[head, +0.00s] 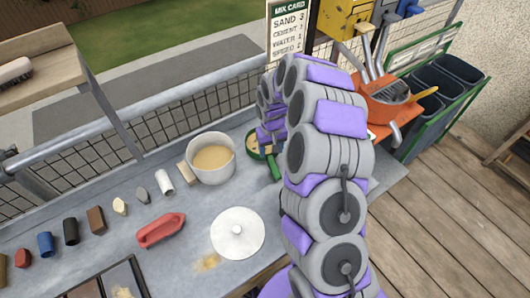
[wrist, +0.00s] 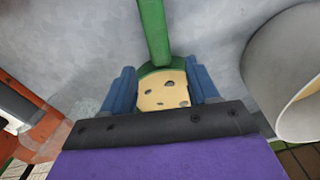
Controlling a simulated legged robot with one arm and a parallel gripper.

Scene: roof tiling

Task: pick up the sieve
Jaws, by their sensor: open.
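The sieve (head: 275,168) is a round green-rimmed tool with a green handle, lying on the grey bench beside the pot. Its bowl shows a beige surface with dark lumps, and my arm hides part of it in the head view. In the wrist view the sieve's green handle (wrist: 153,30) runs to the top edge, and its beige inside lies between my fingers. My gripper (wrist: 162,88) is open, with one blue finger on each side of the bowl near the handle. I cannot tell whether the fingers touch the rim.
A white pot (head: 211,172) with beige contents stands left of the sieve. A white lid (head: 237,240) and a red tool (head: 160,230) lie nearer, with a row of several small objects at left.

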